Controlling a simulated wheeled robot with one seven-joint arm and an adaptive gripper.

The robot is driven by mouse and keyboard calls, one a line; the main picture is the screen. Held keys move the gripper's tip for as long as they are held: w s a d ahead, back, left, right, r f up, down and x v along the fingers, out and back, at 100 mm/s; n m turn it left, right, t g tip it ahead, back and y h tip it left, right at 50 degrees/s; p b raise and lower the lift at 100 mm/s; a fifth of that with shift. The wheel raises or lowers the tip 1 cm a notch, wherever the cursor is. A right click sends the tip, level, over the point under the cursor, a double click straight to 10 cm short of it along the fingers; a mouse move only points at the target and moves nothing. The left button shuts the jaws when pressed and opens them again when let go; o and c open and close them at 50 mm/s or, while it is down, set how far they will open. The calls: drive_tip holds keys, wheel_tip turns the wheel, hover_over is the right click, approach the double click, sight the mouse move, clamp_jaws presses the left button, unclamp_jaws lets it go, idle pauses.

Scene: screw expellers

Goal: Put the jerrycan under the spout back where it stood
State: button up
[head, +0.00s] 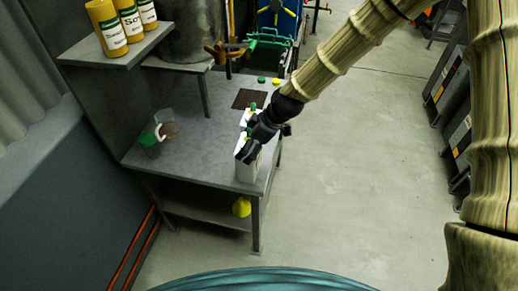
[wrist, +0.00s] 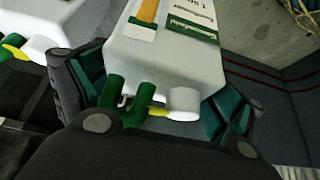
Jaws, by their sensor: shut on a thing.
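My gripper (head: 250,146) is shut on a white jerrycan (head: 246,172) at the near right corner of the grey table. In the wrist view the held jerrycan (wrist: 172,50) has a green and white label, a green handle (wrist: 124,100) between my fingers and a white cap (wrist: 184,101). I cannot tell whether its base touches the table. A second white jerrycan (wrist: 38,24) with green and yellow parts is at the left of the wrist view. In the head view a white piece with green (head: 245,118) shows just behind my gripper. The spout is not clearly visible.
The grey table (head: 190,165) has a dark square mat (head: 250,98) at the back, with green (head: 261,79) and yellow (head: 276,82) caps beyond. A green cup (head: 150,146) and clear jug (head: 165,122) stand left. Yellow containers (head: 107,28) fill a shelf. The table's middle is clear.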

sight(243, 139)
drive_tip(key=shift+w+a+p, duration=0.3)
drive_tip(key=shift+w+a, duration=0.7)
drive_tip(key=shift+w, duration=0.2)
drive_tip(key=shift+f+p, duration=0.75)
drive_tip(key=shift+f, duration=1.2)
drive_tip(key=o, duration=1.7)
drive_tip(key=shift+o, duration=0.2)
drive_tip(key=shift+s, duration=0.1)
drive_tip(key=b+v, duration=0.3)
drive_tip(key=v, duration=0.9)
